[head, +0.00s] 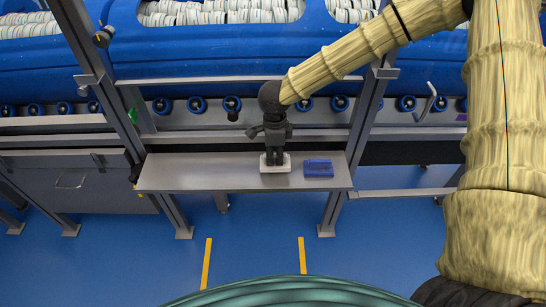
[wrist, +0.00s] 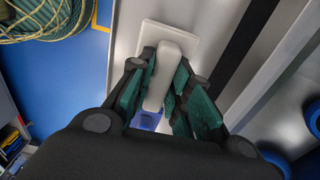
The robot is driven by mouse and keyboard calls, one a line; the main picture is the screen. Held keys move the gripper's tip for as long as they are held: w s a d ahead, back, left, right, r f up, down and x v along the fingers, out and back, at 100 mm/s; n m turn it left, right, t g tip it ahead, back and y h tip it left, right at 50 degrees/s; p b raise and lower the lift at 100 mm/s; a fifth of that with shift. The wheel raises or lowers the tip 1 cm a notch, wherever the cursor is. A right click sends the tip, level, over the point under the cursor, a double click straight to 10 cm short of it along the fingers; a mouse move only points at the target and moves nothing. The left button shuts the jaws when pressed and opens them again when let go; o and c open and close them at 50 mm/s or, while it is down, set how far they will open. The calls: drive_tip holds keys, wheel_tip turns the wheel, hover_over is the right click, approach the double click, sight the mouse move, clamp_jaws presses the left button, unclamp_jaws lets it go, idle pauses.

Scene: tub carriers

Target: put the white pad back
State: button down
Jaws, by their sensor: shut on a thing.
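The white pad (head: 275,168) has a flat, squarish base and a pale upright grip. It is at the grey steel shelf (head: 200,176), right of the shelf's middle. I cannot tell whether its base touches the shelf or hangs just above it. My gripper (head: 275,155) points down over the pad. In the wrist view my gripper (wrist: 164,78) has its green-lined fingers shut on the grip of the white pad (wrist: 150,38). The fingers hide part of the grip's sides.
A blue block (head: 318,168) lies on the shelf just right of the pad; it partly shows in the wrist view (wrist: 147,121). The shelf's left half is bare. Steel posts (head: 112,92) flank the shelf. Blue tubs (head: 215,57) with pale contents stand behind, above a row of rollers.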

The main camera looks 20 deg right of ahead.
drive_tip(key=shift+w, duration=0.75)
drive_tip(key=shift+w+a+f, duration=0.1)
drive_tip(key=shift+w+f, duration=0.05)
drive_tip(key=shift+f, duration=0.1)
drive_tip(key=shift+f+p, duration=0.3)
drive_tip(key=shift+f, duration=1.25)
drive_tip(key=c, duration=1.3)
unclamp_jaws()
drive_tip(key=shift+f, duration=0.1)
wheel_tip(320, 180, up, 12)
drive_tip(key=shift+r, duration=0.1)
